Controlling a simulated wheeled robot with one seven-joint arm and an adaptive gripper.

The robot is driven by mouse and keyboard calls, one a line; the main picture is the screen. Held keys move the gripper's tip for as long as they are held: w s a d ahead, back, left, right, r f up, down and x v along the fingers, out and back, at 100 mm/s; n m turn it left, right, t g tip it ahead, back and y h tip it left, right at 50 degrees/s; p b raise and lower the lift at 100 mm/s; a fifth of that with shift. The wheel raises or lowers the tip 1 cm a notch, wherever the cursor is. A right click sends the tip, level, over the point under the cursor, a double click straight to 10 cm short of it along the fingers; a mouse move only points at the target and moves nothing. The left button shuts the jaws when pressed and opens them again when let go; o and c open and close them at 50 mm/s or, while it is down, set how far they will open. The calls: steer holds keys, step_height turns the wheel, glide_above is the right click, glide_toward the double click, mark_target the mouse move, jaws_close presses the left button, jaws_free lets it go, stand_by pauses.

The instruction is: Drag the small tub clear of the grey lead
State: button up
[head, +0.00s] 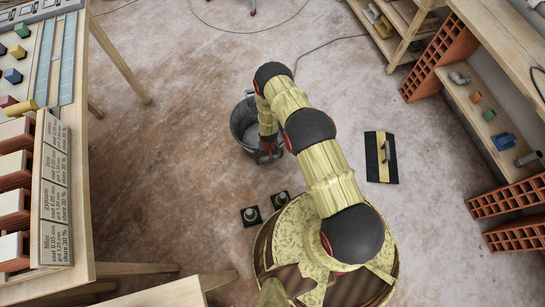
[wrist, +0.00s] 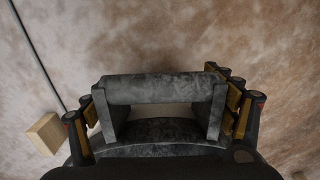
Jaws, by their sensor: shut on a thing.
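The small tub (head: 240,128) is dark grey, round and open-topped, and stands on the floor left of my forearm. My gripper (head: 268,154) reaches down to its near right edge. In the wrist view the fingers stand on both sides of a thick grey handle (wrist: 160,88) and are shut on it; the curved tub wall (wrist: 160,130) shows below. In the head view a dark thin lead (head: 325,47) leaves from behind my arm toward the right shelf.
Two small dark pads with knobs (head: 251,215) lie near my base. A wooden bench (head: 120,225) bounds the left, shelves (head: 480,100) the right. The floor left of the tub is clear.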

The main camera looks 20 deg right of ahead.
steer(key=shift+a, duration=1.8)
steer(key=shift+a, duration=2.95)
steer(key=shift+a, duration=2.9)
steer(key=a, duration=0.6)
steer(key=shift+a, duration=0.15)
